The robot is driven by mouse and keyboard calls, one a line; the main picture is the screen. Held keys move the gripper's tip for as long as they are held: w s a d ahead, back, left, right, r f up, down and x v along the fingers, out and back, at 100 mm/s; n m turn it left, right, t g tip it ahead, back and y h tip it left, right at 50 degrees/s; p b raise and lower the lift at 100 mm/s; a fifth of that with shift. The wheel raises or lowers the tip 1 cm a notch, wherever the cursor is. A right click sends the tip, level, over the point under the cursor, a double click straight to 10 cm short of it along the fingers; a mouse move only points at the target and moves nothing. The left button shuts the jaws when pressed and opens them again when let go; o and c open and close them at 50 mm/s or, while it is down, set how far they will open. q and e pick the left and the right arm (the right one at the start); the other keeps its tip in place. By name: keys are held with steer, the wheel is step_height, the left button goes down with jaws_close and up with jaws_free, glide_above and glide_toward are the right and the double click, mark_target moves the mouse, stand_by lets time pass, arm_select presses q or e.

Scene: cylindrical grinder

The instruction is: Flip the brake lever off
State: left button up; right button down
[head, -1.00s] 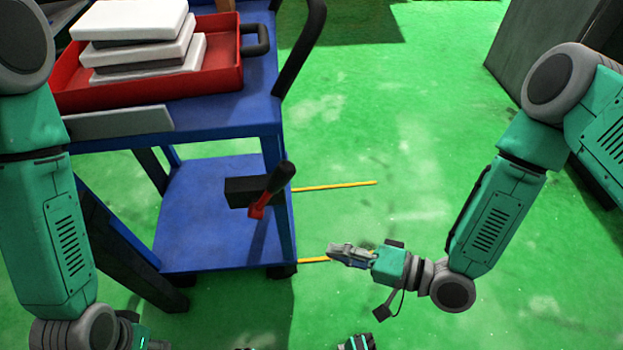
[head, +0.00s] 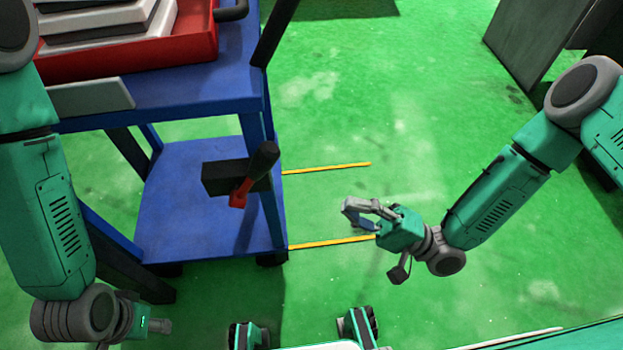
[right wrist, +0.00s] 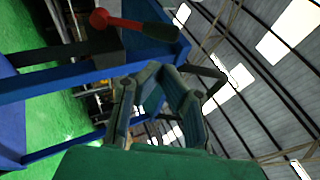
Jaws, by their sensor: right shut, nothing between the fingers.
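The brake lever (head: 259,168) has a black handle and a red base. It sits on a black block (head: 219,178) at the side of the blue cart, its handle tilted up and to the right. In the right wrist view the lever (right wrist: 146,29) lies across the top, beyond the fingers. My right gripper (head: 349,209) is shut and empty, to the right of the lever and clearly apart from it. Its fingers (right wrist: 160,80) also show in the right wrist view. My left gripper (head: 163,326) is low at the left, away from the lever; its jaws are unclear.
The blue cart (head: 190,104) carries a red tray (head: 130,55) with stacked pale blocks. Yellow lines (head: 325,168) mark the green floor beside it. The floor between the cart and my right arm is clear. A dark cabinet (head: 530,45) stands at the back right.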

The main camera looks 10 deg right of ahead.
mark_target(271, 166)
steer(key=b+x, duration=0.2)
steer(key=x, duration=1.1)
steer(key=shift+r, duration=0.1)
